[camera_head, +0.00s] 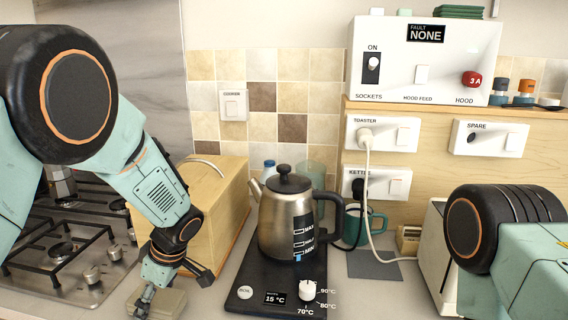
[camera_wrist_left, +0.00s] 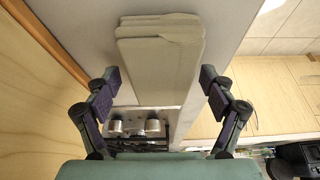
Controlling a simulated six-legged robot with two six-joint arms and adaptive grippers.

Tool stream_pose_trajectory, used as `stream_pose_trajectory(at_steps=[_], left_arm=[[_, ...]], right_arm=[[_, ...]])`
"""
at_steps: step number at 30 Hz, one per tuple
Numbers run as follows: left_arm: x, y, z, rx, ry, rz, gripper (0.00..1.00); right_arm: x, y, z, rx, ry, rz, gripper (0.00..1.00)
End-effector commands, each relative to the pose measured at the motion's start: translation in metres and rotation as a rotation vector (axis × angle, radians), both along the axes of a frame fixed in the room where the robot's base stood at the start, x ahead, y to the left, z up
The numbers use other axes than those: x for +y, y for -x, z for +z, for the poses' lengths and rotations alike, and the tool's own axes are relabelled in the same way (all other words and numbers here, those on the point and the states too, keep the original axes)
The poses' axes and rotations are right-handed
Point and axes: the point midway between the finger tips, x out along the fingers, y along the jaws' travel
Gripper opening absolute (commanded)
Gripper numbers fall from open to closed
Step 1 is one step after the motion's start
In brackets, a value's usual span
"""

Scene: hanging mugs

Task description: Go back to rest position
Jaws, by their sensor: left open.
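My left arm comes in from the left in the head view and reaches down to the counter's front edge. Its gripper (camera_head: 148,297) is low, beside a pale beige, flat folded-looking item (camera_head: 171,302). In the left wrist view the two fingers of the left gripper (camera_wrist_left: 160,76) are spread wide apart. The beige item (camera_wrist_left: 160,55) lies beyond and between them, and neither finger touches it in that view. My right arm shows at the lower right of the head view; its gripper is out of the picture.
A steel kettle (camera_head: 286,222) stands on a black base (camera_head: 262,291) mid-counter. A wooden box (camera_head: 222,197) is close beside my left forearm. A gas hob (camera_head: 62,250) lies at left.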

Motion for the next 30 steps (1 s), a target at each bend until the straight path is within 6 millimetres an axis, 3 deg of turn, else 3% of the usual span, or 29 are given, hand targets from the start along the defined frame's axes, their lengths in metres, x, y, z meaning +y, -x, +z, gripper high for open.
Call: stream_pose_trajectory(at_steps=[6,12,24,30], left_arm=[[-0.001,-0.001,0.03,-0.004,-0.001,-0.001,0.83],[-0.001,-0.001,0.043,-0.002,-0.003,-0.002,0.83],[-0.001,-0.001,0.045,-0.001,-0.002,-0.001,0.83],[-0.001,0.0,0.035,0.002,-0.002,-0.002,0.83]], right_arm=[[0.0,0.0,0.006,0.0,0.0,0.0,0.4],[0.0,0.0,0.006,0.001,0.0,0.0,0.4],[0.0,0.0,0.006,0.001,0.0,0.0,0.4],[0.0,0.0,0.006,0.001,0.0,0.0,0.4]])
